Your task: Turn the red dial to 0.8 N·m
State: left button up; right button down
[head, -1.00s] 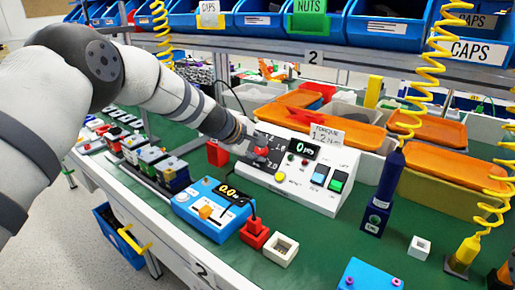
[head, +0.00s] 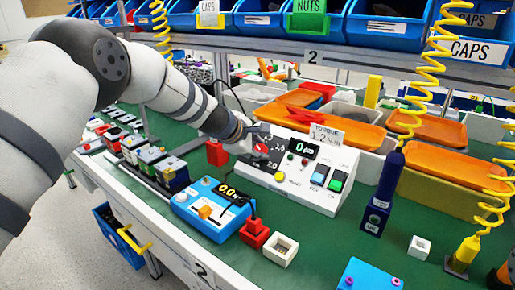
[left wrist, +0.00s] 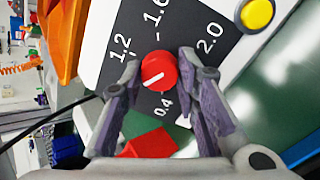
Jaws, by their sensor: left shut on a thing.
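The red dial (left wrist: 158,72) sits on a dark scale plate in the left wrist view; it shows small and partly covered in the head view (head: 261,150). My left gripper (left wrist: 160,60) is shut on the dial, one finger on each side. The dial's white mark points to the lower left, between the 1.2 and 0.4 labels. The left finger covers the scale there, so I cannot read the exact value. The torque box (head: 288,181) carries the dial and a small display showing 0. My right gripper is not in view.
A sign (head: 327,136) on the box reads torque 1.2. Yellow (head: 279,177), blue (head: 320,175) and green (head: 336,181) buttons are near the dial. A blue meter (head: 212,208) stands in front, and a red block (head: 216,152) is left of my gripper.

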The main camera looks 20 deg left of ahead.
pick_arm(q)
jog(key=shift+f, duration=0.1)
jog(key=o, duration=1.2)
jog(key=shift+c, duration=0.2)
jog(key=v, duration=1.2)
